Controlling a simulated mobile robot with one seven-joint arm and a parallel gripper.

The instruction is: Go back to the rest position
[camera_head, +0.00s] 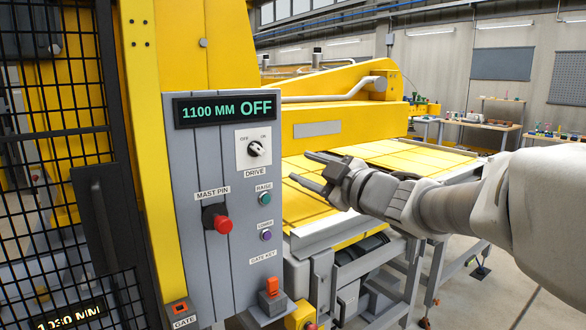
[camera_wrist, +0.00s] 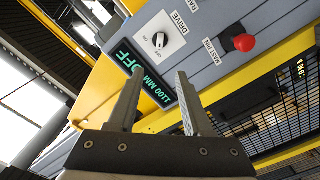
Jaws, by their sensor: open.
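My gripper (camera_head: 308,170) is open and empty, in front of the yellow lifter deck and to the right of the grey control panel (camera_head: 180,150). In the wrist view, my two fingers (camera_wrist: 157,82) stand apart with nothing between them. The panel display (camera_head: 225,110) reads "1100 MM OFF". The drive knob (camera_head: 254,149) sits below it. The red mast pin knob (camera_head: 222,224) is at the panel's lower middle and also shows in the wrist view (camera_wrist: 244,42). The green raise button (camera_head: 265,198) and purple lower button (camera_head: 266,235) are on the right side of the panel.
A black mesh gate (camera_head: 60,180) stands at the left, with a display at its bottom reading about 1030 MM. An orange gate key (camera_head: 272,287) sits on a bracket at the panel's foot. Workbenches (camera_head: 480,125) stand at the back right. Floor shows at the lower right.

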